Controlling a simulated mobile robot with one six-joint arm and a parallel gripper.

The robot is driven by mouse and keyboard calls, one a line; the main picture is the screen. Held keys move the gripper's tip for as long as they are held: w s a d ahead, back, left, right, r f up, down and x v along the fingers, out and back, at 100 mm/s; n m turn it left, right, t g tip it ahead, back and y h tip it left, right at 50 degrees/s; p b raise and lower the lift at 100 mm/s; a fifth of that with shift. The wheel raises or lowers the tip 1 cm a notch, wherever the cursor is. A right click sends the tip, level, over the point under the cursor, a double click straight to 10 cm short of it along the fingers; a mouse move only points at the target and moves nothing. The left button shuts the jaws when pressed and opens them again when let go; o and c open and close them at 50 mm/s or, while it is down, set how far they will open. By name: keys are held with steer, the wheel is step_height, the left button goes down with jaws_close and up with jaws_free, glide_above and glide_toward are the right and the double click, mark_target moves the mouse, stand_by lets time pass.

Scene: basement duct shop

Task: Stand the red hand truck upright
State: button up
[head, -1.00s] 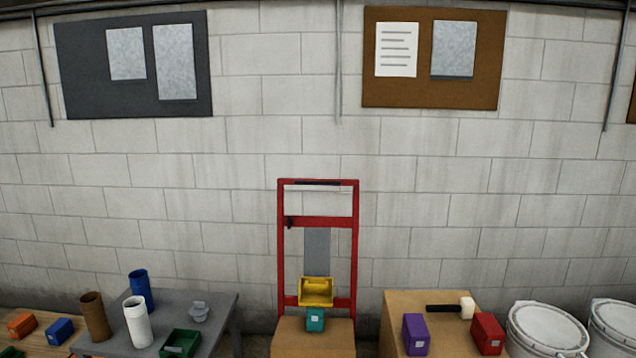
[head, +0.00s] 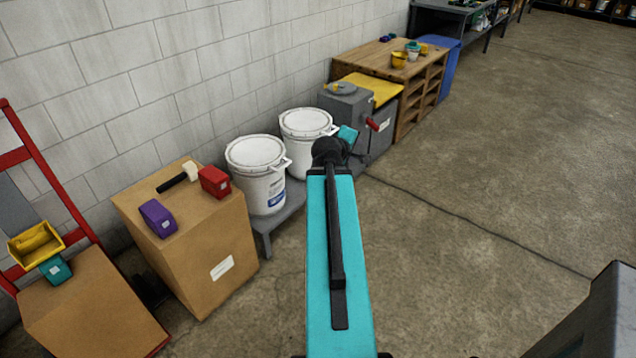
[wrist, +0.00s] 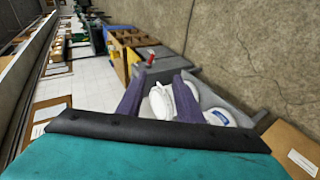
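The red hand truck (head: 44,164) shows at the left edge of the head view, partly cut off. Its frame rises by the block wall; I cannot tell whether it stands straight or leans. A cardboard box (head: 85,310) is in front of its lower part, with a yellow scoop-like bin (head: 35,245) and a small teal box (head: 56,270) on top. In the wrist view my gripper (wrist: 162,84) has its two purple fingers apart with nothing between them. White buckets show beyond the fingers. The gripper is well right of the hand truck.
A second cardboard box (head: 190,255) bears a purple box (head: 158,218), a red box (head: 214,182) and a black-handled mallet (head: 178,180). White buckets (head: 262,185) stand on a low grey platform (head: 282,212). A wooden bench (head: 365,55) lies farther off. The concrete floor (head: 480,180) at right is open.

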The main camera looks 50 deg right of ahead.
steer(key=s+d+r+h, duration=0.2)
steer(key=s+d+r, duration=0.2)
steer(key=r, duration=0.5)
steer(key=s+d+r+g+h+p, duration=0.1)
steer(key=s+d+r, duration=0.3)
steer(key=s+r, duration=0.5)
steer(key=shift+r+g+h, duration=0.3)
steer(key=shift+r+h, duration=0.2)
steer(key=shift+r, duration=0.3)
steer(key=shift+d, duration=0.1)
